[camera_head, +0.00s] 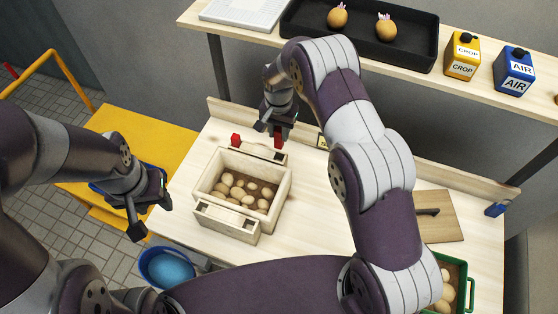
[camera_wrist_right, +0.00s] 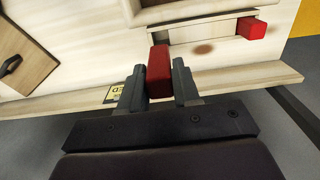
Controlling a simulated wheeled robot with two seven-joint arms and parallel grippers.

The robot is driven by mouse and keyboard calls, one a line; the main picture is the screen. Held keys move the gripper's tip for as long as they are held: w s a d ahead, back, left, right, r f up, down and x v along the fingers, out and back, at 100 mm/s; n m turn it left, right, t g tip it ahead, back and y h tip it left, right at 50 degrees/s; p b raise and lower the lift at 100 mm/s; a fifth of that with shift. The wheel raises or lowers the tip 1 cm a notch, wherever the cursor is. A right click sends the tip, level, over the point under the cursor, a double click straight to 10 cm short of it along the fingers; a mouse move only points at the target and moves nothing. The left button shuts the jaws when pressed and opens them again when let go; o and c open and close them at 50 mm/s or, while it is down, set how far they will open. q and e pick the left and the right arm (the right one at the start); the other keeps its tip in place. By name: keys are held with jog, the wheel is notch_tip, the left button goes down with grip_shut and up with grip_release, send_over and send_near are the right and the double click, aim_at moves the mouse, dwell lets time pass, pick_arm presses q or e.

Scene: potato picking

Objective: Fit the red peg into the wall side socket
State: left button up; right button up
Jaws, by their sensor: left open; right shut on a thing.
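A wooden box (camera_head: 282,190) of potatoes stands on the table, with a ledge (camera_head: 258,151) along its wall-facing side. My right gripper (camera_wrist_right: 158,83) is shut on a red peg (camera_wrist_right: 159,68). In the head view, this peg (camera_head: 278,138) is just behind the ledge's right end. A second red block (camera_head: 235,140) sits at the ledge's left end; it shows in the right wrist view (camera_wrist_right: 252,28) at the ledge's other end. I cannot make out the socket opening clearly. My left gripper (camera_head: 150,216) is open and empty, left of the box.
A shelf above holds a black tray (camera_head: 411,53) with two potatoes, plus yellow (camera_head: 462,58) and blue (camera_head: 514,72) containers. A cutting board (camera_head: 441,225) and green crate (camera_head: 463,270) are at right. A blue bucket (camera_head: 167,268) stands below left. A raised strip edges the table's wall side.

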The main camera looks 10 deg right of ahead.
aim_at(279, 142)
jog(key=f+b, duration=0.2)
jog(key=f, duration=0.4)
jog(key=shift+w, duration=0.2)
jog(key=f+b, duration=0.3)
jog(key=f, duration=0.1)
jog(key=shift+s+f, duration=0.1)
jog(key=shift+s, duration=0.1)
jog(key=shift+f, duration=0.15)
jog(key=shift+w, duration=0.15)
pick_arm(q)
notch_tip(279, 142, down, 7)
jog(key=shift+r, duration=0.2)
pick_arm(e)
jog(key=o, duration=1)
